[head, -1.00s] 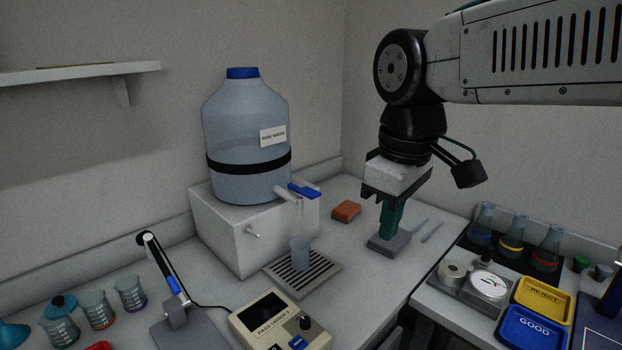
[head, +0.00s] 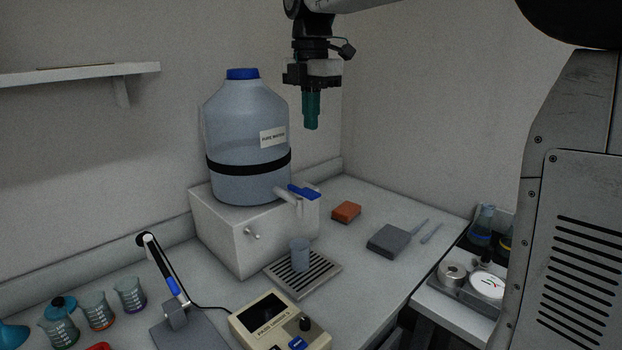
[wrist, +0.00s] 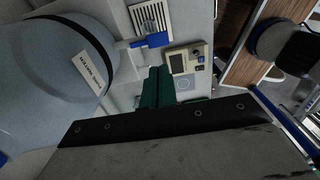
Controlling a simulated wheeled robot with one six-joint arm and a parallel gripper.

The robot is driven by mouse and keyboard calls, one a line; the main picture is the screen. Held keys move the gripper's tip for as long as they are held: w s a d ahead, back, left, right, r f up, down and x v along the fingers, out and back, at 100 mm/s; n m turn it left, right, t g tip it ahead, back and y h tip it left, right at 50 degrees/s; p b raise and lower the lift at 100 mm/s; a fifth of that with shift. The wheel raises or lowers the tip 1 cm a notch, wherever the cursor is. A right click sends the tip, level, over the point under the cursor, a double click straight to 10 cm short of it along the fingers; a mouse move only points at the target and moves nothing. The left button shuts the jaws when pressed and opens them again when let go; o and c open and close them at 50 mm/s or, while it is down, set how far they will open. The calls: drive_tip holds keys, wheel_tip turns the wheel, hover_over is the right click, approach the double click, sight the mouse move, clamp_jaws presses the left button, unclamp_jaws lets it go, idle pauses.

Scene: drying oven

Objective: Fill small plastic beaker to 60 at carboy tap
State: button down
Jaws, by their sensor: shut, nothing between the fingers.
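A large translucent carboy (head: 246,140) with a blue cap and a black strap stands on a white block. Its tap (head: 304,192) has a blue lever and points over a slotted drip tray (head: 325,287). A small clear plastic beaker (head: 300,255) stands upright on the tray below the tap; I cannot read its level. My gripper (head: 311,127) has green fingers pointing down, shut and empty, in the air right of the carboy and above the tap. In the wrist view, the green fingers (wrist: 157,87) lie together below the blue tap lever (wrist: 151,41).
An orange sponge (head: 346,212) and a grey block (head: 389,241) lie right of the tap. A beige meter (head: 279,322) and a pen on a stand (head: 171,285) are in front. Several small beakers stand front left. A shelf (head: 80,74) juts from the left wall.

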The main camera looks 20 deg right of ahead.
sight(314, 194)
drive_tip(key=shift+f, duration=0.15)
wheel_tip(314, 194, down, 14)
drive_tip(key=shift+r, duration=0.15)
drive_tip(key=shift+s, duration=0.1)
idle(0.4)
drive_tip(key=shift+s+d+f+t+y, duration=0.2)
drive_tip(key=shift+s+f+t+y, duration=0.3)
drive_tip(key=shift+f+t, duration=0.8)
drive_tip(key=shift+t, duration=0.4)
drive_tip(key=shift+r, duration=0.1)
idle(2.7)
drive_tip(key=shift+r, duration=0.7)
